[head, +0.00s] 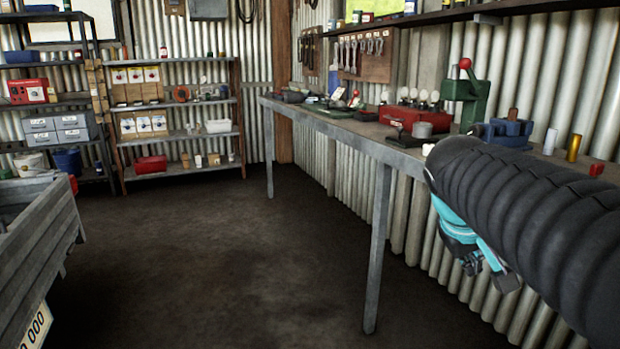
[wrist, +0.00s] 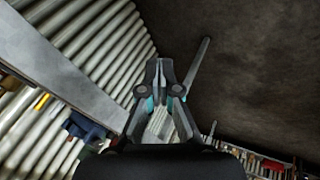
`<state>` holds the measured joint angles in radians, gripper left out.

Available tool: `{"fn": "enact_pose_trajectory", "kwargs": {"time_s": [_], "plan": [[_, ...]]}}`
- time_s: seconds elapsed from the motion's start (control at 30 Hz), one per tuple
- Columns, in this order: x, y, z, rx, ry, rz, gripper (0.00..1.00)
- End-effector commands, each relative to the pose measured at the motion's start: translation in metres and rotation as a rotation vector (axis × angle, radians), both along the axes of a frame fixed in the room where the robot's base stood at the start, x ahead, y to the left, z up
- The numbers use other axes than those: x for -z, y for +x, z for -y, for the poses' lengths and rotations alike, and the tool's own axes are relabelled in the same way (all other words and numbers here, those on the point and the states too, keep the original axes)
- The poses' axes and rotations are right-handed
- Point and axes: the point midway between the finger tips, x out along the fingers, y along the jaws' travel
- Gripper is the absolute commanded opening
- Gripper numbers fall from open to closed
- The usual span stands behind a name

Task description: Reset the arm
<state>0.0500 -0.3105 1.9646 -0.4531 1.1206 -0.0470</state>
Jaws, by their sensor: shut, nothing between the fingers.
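My arm reaches in from the right edge in the head view, in front of the long grey workbench (head: 350,128). My gripper (wrist: 163,66) shows in the middle of the wrist view with its fingertips close together and nothing between them. The dark floor and the pale corrugated wall lie behind it there. In the head view, part of the teal and grey wrist hangs below my dark ribbed sleeve; the fingertips cannot be made out there. The bench edge (wrist: 60,70) runs diagonally along the left of the wrist view, apart from the gripper.
The bench carries a green press (head: 472,98), a red box (head: 402,116), a blue vise (head: 508,132) and small cans. A metal shelf (head: 180,135) stands at the back. A grey trailer (head: 38,235) is at left. The floor (head: 220,265) between is clear.

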Motion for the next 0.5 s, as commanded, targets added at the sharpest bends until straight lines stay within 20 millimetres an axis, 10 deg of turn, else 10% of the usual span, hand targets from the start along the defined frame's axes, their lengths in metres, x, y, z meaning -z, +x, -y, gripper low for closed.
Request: {"fn": "enact_pose_trajectory", "kwargs": {"time_s": [0.5], "plan": [[0.112, -0.129, -0.098, -0.005, 0.433, 0.134, 0.0]]}}
